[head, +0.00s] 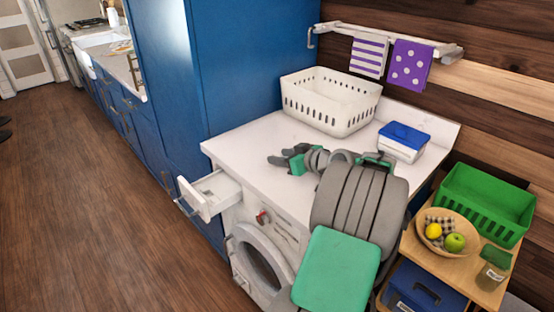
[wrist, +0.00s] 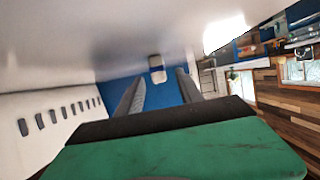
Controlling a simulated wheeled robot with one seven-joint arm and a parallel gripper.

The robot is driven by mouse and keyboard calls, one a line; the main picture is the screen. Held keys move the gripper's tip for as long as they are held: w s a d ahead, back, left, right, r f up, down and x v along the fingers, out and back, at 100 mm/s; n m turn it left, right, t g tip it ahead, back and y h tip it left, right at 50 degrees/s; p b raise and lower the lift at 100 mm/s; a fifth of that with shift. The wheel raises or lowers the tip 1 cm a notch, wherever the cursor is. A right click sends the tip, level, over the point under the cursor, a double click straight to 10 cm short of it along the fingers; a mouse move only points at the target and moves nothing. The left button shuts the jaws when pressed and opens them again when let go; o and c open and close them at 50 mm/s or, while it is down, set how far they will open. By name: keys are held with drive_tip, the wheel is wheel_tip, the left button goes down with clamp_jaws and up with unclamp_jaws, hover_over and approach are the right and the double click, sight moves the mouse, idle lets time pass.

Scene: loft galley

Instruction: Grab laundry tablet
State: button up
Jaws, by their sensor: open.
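A small pale block, which looks like the laundry tablet (wrist: 157,68), shows in the wrist view against the white worktop, near its edge. That view appears upside down. My gripper (wrist: 160,82) is open, with its two dark fingers pointing toward the block and one to each side of it in the picture. I cannot tell whether the block lies fully between the fingers; nothing is visibly gripped. In the head view my gripper (head: 279,155) is low over the white worktop (head: 250,150). I cannot make out the tablet there.
A white slotted basket (head: 325,110) stands behind my gripper, and a blue-lidded tub (head: 404,139) stands to the right. An open drawer (head: 209,193) sticks out at the worktop's front left. A tall blue cabinet (head: 225,70) borders the left. The front-left worktop looks clear.

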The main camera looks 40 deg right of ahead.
clamp_jaws()
idle(0.3)
drive_tip(key=shift+r, duration=0.15)
idle(0.3)
